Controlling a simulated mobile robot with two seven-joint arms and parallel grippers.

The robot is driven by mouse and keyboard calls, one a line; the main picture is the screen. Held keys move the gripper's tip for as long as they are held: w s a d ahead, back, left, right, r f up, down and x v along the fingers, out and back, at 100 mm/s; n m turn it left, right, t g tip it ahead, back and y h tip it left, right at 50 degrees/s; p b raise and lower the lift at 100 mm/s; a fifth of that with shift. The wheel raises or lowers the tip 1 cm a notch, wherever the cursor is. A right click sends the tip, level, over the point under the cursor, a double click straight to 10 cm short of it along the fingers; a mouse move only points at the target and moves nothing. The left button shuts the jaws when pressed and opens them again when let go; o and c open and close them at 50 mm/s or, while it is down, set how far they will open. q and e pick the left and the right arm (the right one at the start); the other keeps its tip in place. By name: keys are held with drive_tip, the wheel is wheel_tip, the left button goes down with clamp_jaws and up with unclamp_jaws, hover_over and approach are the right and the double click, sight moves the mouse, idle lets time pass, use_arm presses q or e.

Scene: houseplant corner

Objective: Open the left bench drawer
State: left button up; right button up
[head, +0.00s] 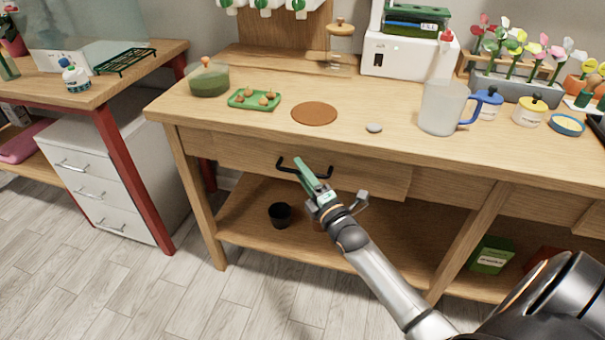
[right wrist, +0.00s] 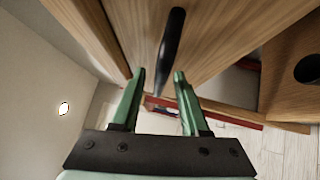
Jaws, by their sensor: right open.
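The left bench drawer (head: 235,155) is a wide wooden front under the bench top, with a black bar handle (head: 284,165). From these views I cannot tell whether it is fully closed. My right gripper (head: 303,168) has green fingers and is in front of the handle, hiding its middle. In the right wrist view the dark handle (right wrist: 172,45) runs lengthwise, and its near end lies in the gap between the two open fingers (right wrist: 160,75). The fingers do not look closed on it; contact is unclear. My left gripper is not in view.
The bench top (head: 250,125) holds a green tray (head: 240,99), a brown round mat (head: 314,114), a grey stone (head: 374,128) and a clear jug (head: 436,110). A black pot (head: 280,215) stands on the lower shelf. A white drawer cabinet (head: 100,180) stands left; floor in front is clear.

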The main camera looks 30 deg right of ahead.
drive_tip(key=shift+c, duration=0.4)
clamp_jaws()
idle(1.0)
